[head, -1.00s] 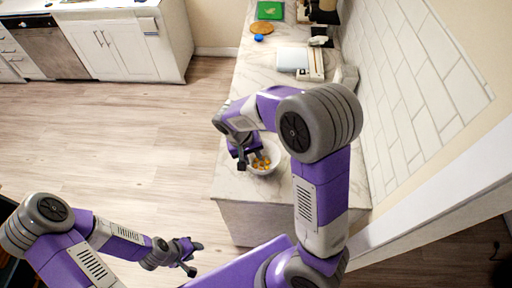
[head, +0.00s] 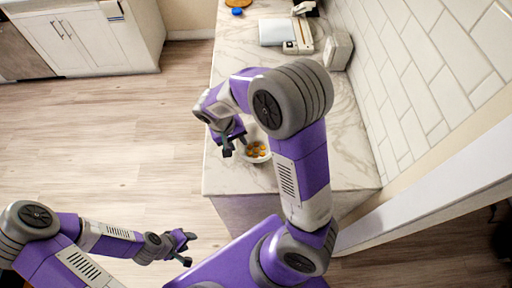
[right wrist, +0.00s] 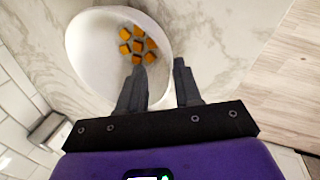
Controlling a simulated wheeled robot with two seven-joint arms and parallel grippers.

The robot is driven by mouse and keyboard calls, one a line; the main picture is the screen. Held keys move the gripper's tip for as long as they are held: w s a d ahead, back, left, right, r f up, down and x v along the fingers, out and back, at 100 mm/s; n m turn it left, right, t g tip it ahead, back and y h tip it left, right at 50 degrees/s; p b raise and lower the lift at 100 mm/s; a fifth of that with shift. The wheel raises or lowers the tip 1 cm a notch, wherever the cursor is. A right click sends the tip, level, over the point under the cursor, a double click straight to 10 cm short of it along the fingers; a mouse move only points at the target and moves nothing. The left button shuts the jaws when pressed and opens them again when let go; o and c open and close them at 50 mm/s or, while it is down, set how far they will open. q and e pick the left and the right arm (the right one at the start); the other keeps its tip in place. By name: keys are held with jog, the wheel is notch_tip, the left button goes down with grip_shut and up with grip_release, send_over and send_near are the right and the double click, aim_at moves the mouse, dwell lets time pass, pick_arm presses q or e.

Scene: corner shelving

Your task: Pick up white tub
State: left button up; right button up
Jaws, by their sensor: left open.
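The white tub (head: 247,157) is a round white bowl holding several orange cubes (head: 256,149). It stands on the marble counter near its front end. It also shows in the right wrist view (right wrist: 90,55). My right gripper (head: 234,146) is at the tub's left side in the head view. In the right wrist view my right gripper (right wrist: 158,66) is open, one fingertip over the tub's inside and the other just outside its rim. Whether the fingers touch the rim cannot be told. My left gripper (head: 188,248) is open and empty, over the floor at lower left.
The marble counter (head: 230,70) runs along a white tiled wall (head: 420,80) on the right. A pale flat box (head: 277,32) and a grey-white block (head: 338,51) stand farther back. White cabinets (head: 105,40) are at upper left, with open wooden floor between.

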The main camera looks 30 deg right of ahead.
aim_at(241, 148)
jog(key=x, duration=0.5)
jog(key=shift+w+a+f+b, duration=0.15)
jog(key=shift+f+b, duration=0.15)
jog(key=shift+f, duration=0.15)
grip_shut()
